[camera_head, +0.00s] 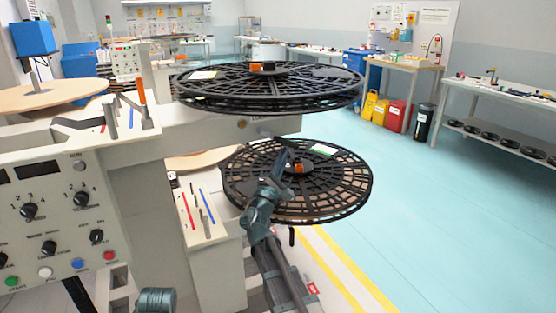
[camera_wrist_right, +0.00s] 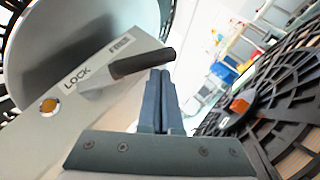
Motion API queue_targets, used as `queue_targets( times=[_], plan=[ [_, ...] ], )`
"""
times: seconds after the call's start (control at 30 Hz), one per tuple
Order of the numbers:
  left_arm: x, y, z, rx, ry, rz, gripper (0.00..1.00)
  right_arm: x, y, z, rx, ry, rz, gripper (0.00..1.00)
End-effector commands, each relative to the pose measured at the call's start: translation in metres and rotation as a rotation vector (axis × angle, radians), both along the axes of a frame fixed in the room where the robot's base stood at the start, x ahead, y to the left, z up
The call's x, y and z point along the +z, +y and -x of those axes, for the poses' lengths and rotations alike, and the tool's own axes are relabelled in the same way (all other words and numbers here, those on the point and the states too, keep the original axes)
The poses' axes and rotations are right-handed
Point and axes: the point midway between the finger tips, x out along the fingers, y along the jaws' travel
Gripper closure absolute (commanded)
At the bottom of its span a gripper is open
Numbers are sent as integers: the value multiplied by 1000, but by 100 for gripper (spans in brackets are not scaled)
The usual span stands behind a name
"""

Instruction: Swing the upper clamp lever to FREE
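In the right wrist view the clamp lever (camera_wrist_right: 143,63) has a black handle and a pale arm. It sits on a light plate (camera_wrist_right: 45,135) by a printed LOCK label. In the head view my right gripper (camera_head: 284,154) is in front of the lower reel, below the upper reel's beam (camera_head: 215,133).
The upper black reel (camera_head: 330,90) overhangs close above my right gripper. The lower black reel (camera_head: 340,190) lies around and behind it. A control panel (camera_head: 60,235) stands at the left. The floor (camera_head: 450,220) at the right is clear.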

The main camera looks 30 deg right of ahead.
Motion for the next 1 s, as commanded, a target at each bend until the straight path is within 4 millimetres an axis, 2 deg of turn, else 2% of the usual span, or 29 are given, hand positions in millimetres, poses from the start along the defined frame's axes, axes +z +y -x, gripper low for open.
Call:
queue_targets(
  times=[0.3, 1.0],
  plan=[
    [10, 0, 0, 1, 0, 1, 52, 9, -12, 0, -1, 0, -2, 100],
    [12, 0, 0, 0, 1, 2, 52, 12, -16, 0, -3, -1, -2, 100]
  ],
)
